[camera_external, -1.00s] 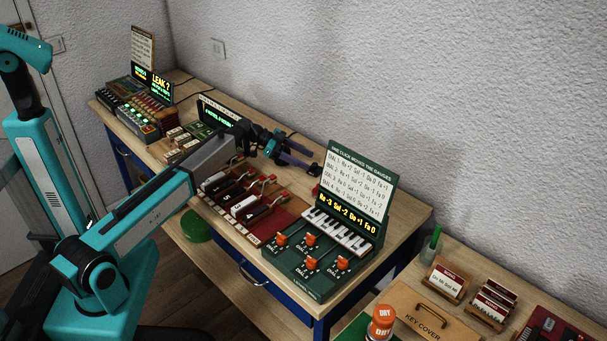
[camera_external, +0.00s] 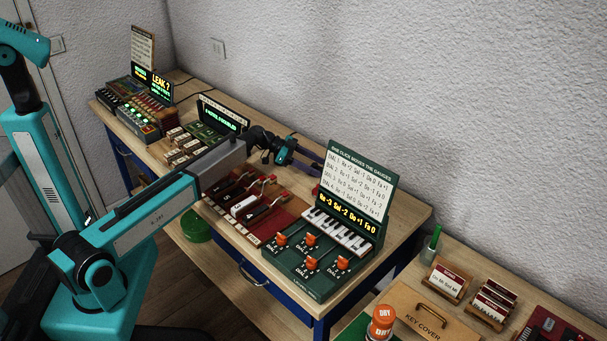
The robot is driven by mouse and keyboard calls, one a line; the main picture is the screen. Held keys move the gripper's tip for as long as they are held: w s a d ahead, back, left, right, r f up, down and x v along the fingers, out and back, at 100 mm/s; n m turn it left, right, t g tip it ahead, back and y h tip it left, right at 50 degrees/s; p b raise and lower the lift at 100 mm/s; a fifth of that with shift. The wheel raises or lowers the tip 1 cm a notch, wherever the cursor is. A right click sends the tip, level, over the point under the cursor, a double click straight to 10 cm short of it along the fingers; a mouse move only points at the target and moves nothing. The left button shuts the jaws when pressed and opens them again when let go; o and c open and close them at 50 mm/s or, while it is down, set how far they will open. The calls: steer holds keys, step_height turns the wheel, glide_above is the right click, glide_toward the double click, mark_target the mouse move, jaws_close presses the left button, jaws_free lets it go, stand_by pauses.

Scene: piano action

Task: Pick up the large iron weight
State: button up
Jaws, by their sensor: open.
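I cannot make out a large iron weight for certain in this view. My gripper (camera_external: 312,161) is at the end of my teal and grey arm, over the back of the long table (camera_external: 408,216), just left of the green dial sign. Its jaws are open, but the fingers are small and dark here, and I cannot see anything between them. The red board (camera_external: 283,218) with several dark and white blocks and red-tipped levers lies below and to the left of my gripper. My forearm hides part of the table's left half.
The green dial panel (camera_external: 296,267) with orange knobs and its upright sign (camera_external: 360,187) stand close to my gripper's right. Lit consoles (camera_external: 137,123) fill the table's far left. A key cover (camera_external: 424,322) and an orange DRY pot (camera_external: 382,322) are at lower right.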

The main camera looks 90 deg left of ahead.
mark_target(315, 164)
stand_by(0.4)
steer(key=c, duration=1.3)
steer(key=shift+r, duration=0.2)
jaws_close()
steer(key=shift+r+b, duration=0.85)
steer(key=shift+r, duration=4)
